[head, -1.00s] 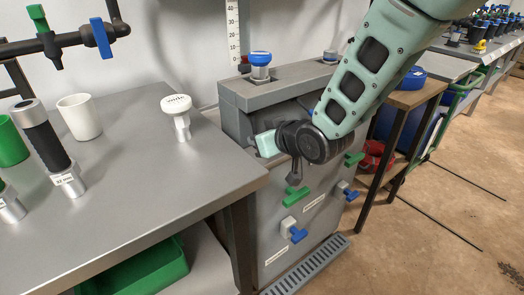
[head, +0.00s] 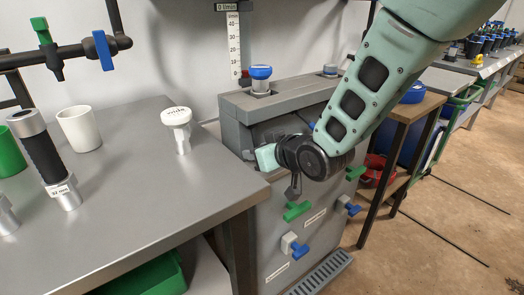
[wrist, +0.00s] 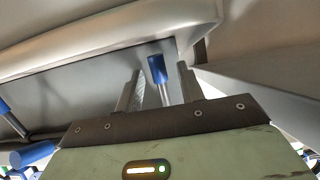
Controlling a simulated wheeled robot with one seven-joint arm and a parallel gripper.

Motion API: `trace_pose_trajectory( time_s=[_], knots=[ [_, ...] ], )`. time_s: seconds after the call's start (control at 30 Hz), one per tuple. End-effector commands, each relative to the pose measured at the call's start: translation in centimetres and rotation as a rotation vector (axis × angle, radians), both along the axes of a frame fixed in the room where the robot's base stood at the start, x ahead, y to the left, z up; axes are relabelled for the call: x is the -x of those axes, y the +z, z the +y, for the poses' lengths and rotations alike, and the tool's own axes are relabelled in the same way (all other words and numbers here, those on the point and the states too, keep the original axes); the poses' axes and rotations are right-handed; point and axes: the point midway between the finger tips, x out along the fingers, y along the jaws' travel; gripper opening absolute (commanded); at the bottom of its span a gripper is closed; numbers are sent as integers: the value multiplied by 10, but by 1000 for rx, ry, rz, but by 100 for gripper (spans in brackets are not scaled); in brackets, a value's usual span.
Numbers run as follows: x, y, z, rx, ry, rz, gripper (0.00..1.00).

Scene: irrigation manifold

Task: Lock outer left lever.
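The grey manifold cabinet (head: 238,118) carries green and blue levers on its front. A green lever (head: 297,211) and a blue lever (head: 300,251) are on the left; another green lever (head: 355,173) and blue lever (head: 351,207) are on the right. Their lock positions cannot be told. My gripper (wrist: 159,69) is open. In the wrist view a blue handle (wrist: 158,68) on a pale stem shows between its fingers, with no clear contact. Which lever it is cannot be told. In the head view my wrist hides the fingertips and part of the cabinet front.
A grey bench (head: 215,178) stands left of the cabinet, with a white knob-topped piece (head: 178,130), a white cup (head: 79,129) and a black-sleeved fitting (head: 45,155). A wooden stand (head: 413,107) is at right.

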Motion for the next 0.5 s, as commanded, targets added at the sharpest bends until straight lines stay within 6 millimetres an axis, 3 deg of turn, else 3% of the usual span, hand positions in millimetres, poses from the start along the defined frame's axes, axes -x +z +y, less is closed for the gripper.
trace_pose_trajectory(
  time_s=[0.23, 0.5],
  knots=[
    [17, 12, -12, 0, 0, 0, 38],
    [63, 40, -43, -1, 0, 0, 38]
  ],
)
